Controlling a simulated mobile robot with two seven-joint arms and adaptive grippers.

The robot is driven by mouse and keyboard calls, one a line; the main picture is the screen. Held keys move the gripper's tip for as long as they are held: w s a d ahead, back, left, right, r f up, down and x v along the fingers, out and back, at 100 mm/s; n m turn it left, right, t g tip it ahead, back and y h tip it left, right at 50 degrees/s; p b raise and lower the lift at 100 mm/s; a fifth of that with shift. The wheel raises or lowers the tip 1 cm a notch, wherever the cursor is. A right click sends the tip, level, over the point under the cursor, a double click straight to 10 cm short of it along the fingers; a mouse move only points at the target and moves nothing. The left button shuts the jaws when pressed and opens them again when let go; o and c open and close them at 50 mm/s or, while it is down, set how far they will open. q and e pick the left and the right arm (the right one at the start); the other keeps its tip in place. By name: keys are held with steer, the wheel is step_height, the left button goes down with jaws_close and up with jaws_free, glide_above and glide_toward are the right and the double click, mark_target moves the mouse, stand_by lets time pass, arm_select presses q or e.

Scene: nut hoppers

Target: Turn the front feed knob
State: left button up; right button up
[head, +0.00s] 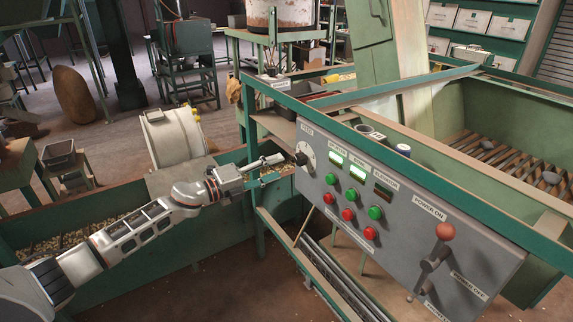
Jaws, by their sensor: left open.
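The front feed knob (302,158) is a dark knob on a pale round dial. It sits at the left end of the grey control panel (405,250), under a FEED label. My left gripper (277,167) is open, with its fingers pointing right toward the knob. The fingertips are close to the dial's left side; whether they touch it I cannot tell. The way the knob points is too small to read. My right gripper is out of view.
Right of the dial are lit windows, green buttons (351,193), red buttons (348,214) and a red-knobbed power lever (445,232). A green frame rail (400,172) runs above the panel. A green hopper (130,245) with nuts lies below my left arm.

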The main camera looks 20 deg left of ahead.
arm_select(q)
steer(key=v, duration=0.5)
stand_by(0.4)
steer(key=s+d+f+n+g+y, duration=0.1)
steer(key=s+d+f+n+y, duration=0.1)
steer(key=s+f+n, duration=0.6)
steer(key=s+d+f+n+g+y, duration=0.1)
steer(key=s+d+f+n+y, duration=0.2)
steer(key=s+d+f+n, duration=0.2)
steer(key=s+d+f+n+g+y, duration=0.1)
steer(key=s+d+f+n+y, duration=0.2)
steer(key=s+f+n, duration=0.8)
steer(key=s+d+f, duration=0.1)
steer(key=s+f, duration=0.6)
steer(key=s, duration=0.1)
steer(key=shift+s, duration=0.2)
